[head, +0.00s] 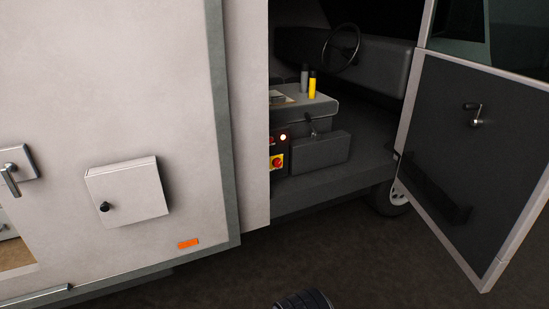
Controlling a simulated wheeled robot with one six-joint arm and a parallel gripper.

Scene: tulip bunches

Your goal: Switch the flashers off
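Through the open cab door of a white van, a small control panel (276,150) shows on the side of a grey console. A small round lamp (283,137) on it glows orange-white. Below it is a red knob (278,162) on a yellow plate. The panel's left part is hidden by the van's body edge. A small dark lever (313,132) stands at the console's front, right of the lamp. I cannot tell which control works the flashers.
The cab door (470,150) stands open at right. A yellow canister (312,86) and a grey one (304,78) stand on the console top (322,104). A closed white box (128,190) with a black knob juts from the van's side.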

